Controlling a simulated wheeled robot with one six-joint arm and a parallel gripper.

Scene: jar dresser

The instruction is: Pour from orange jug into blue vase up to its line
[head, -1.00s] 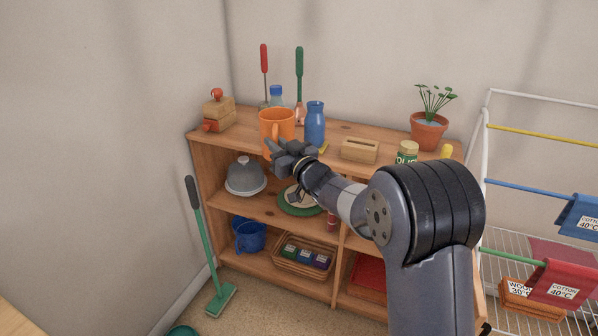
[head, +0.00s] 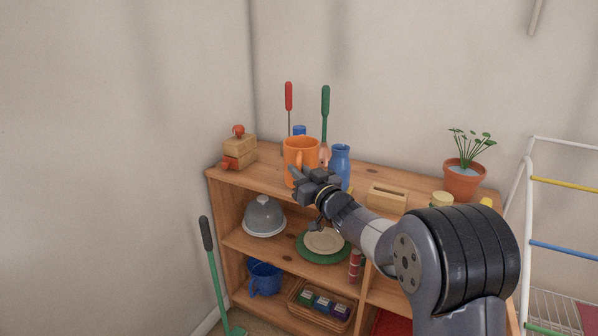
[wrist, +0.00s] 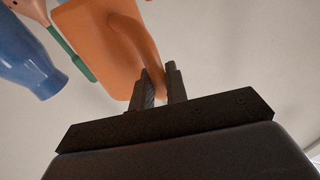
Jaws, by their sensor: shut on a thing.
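The orange jug (head: 298,152) is upright above the left part of the dresser top, and its handle faces me. My gripper (head: 297,176) is shut on that handle. The wrist view shows the orange handle (wrist: 148,50) between my two fingers (wrist: 160,85). The blue vase (head: 341,163) stands on the dresser top just right of the jug, close to it and apart from my fingers. It also shows at the left of the wrist view (wrist: 28,62). My gripper hides part of the vase's lower front. I cannot make out a line on the vase or the liquid in the jug.
Behind the jug are a blue-capped container (head: 299,130), a red-handled tool (head: 289,97) and a green-handled tool (head: 325,102). A slotted wooden block (head: 387,198) and a potted plant (head: 463,180) stand right. Lower shelves hold dishes.

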